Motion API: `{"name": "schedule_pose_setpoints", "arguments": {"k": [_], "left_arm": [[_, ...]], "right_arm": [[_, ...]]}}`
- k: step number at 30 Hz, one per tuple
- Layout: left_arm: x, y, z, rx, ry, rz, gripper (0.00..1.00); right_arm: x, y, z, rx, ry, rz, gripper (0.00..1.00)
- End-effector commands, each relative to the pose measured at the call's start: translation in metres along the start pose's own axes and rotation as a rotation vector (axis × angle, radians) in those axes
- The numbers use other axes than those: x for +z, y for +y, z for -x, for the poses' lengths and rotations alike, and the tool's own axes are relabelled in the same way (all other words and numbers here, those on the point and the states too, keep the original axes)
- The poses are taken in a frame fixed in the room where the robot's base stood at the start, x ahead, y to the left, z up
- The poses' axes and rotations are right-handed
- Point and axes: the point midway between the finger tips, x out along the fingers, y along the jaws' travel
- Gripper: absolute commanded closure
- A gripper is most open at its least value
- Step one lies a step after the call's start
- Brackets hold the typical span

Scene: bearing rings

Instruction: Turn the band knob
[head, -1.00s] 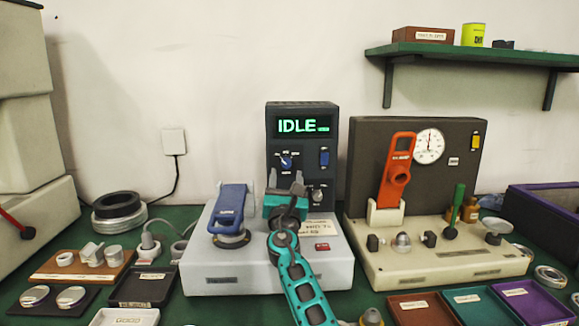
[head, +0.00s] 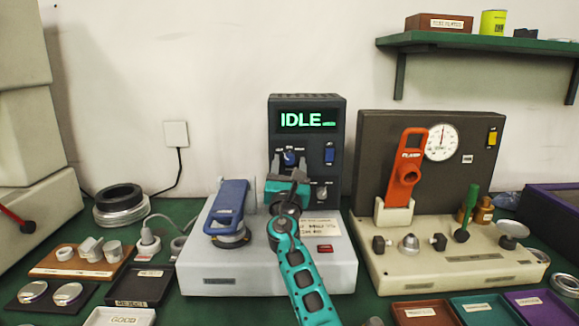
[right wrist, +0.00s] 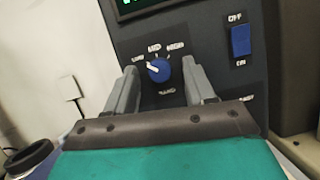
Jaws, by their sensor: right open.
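The band knob (right wrist: 159,69) is a round blue knob with a white pointer on the dark panel. In the right wrist view its pointer aims to the upper left, and labels surround it. In the head view the knob (head: 289,157) sits below the lit IDLE display (head: 306,120). My right gripper (right wrist: 165,85) is open, with one finger on each side of the knob in the right wrist view. I cannot tell whether the fingertips reach it. In the head view the right gripper (head: 289,172) is just below and in front of the knob. My left gripper is not in view.
A blue rocker switch (right wrist: 240,40) marked OFF and ON is right of the knob. A blue-handled clamp (head: 228,207) stands on the white base (head: 200,262) at left. An orange-handled fixture (head: 405,172) stands at right. Small trays line the table's front.

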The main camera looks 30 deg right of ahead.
Motion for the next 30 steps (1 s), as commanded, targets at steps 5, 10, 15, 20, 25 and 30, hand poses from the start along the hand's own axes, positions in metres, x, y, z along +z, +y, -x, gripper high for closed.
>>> {"name": "schedule_pose_setpoints", "arguments": {"k": [5, 10, 15, 20, 25, 30], "left_arm": [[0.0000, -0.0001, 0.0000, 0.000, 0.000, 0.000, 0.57], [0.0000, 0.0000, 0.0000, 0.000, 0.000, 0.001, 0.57], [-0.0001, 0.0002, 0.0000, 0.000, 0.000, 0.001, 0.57], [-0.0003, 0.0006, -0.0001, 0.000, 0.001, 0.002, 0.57], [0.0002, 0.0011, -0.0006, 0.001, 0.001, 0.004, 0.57], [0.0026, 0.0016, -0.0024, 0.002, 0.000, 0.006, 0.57]], "right_arm": [[0.0001, 0.0001, 0.0000, 0.000, 0.000, -0.001, 0.56], [0.0001, 0.0001, 0.0000, 0.000, 0.000, -0.001, 0.72], [0.0000, 0.0001, 0.0000, 0.000, 0.000, 0.000, 0.88], [0.0000, 0.0000, 0.0000, 0.000, 0.000, 0.000, 1.00], [-0.0002, 0.0001, 0.0001, -0.004, 0.000, -0.010, 1.00], [-0.0008, 0.0008, 0.0003, -0.022, 0.002, -0.055, 1.00]]}}
